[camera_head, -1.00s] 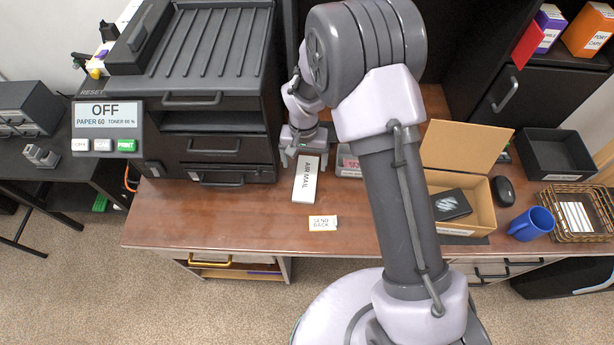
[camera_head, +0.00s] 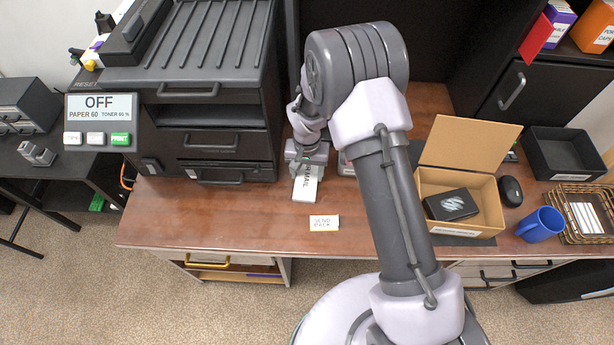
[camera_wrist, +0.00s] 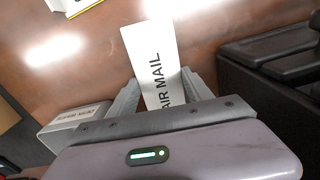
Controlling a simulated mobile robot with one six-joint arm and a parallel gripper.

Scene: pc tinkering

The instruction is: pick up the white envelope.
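The white envelope (camera_head: 305,189), marked AIR MAIL, lies on the brown desk (camera_head: 240,215), in front of the black printer's right side. My gripper (camera_head: 307,172) is low over its far end and hides that part. In the wrist view the envelope (camera_wrist: 155,50) runs up between the two grey fingers of my gripper (camera_wrist: 161,88). The fingers are apart, one on each side of it, and look open. I cannot tell whether they touch its edges.
The printer (camera_head: 215,140) stands close left of my gripper. A small labelled container (camera_wrist: 75,125) is close on the other side. A SEND BACK card (camera_head: 324,223) lies nearer the desk's front edge. An open cardboard box (camera_head: 470,215) and blue mug (camera_head: 540,225) stand to the right.

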